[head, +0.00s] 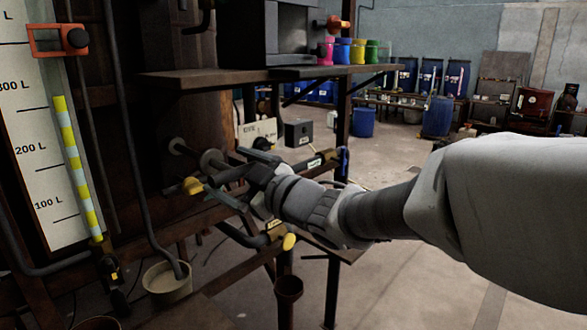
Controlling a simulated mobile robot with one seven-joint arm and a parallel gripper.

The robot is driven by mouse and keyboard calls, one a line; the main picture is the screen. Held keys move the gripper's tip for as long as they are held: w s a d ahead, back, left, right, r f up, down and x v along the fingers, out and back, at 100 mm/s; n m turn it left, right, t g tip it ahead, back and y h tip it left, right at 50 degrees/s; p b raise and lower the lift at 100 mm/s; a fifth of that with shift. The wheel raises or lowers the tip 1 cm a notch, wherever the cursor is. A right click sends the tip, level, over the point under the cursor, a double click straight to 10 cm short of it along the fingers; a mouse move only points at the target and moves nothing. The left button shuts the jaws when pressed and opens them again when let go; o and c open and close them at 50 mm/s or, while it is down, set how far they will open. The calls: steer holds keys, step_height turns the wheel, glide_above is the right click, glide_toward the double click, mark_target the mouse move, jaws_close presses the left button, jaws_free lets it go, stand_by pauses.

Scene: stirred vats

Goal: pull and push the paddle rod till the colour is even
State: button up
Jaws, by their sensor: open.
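My gripper (241,178) reaches in from the right, in front of the dark vat frame. Its two dark fingers stand apart, one above and one below. A dark rod with a yellow end (193,186) lies at the fingers and seems to pass between them; I cannot tell whether they touch it. I cannot tell for sure that this is the paddle rod. A second dark bar with a yellow end (289,242) sits lower, below my wrist. The sight tube (72,165) at the left shows yellow and pale blue bands beside a litre scale (32,145).
A dark shelf (200,79) juts out above the gripper and bears several coloured pots (357,52). A small bucket (167,279) with a hose in it stands low at the left. Blue drums (437,117) stand far back. Open floor (430,280) lies below my arm.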

steer(key=shift+w+a, duration=0.25)
steer(key=shift+a, duration=0.05)
steer(key=shift+c, duration=0.2)
jaws_close()
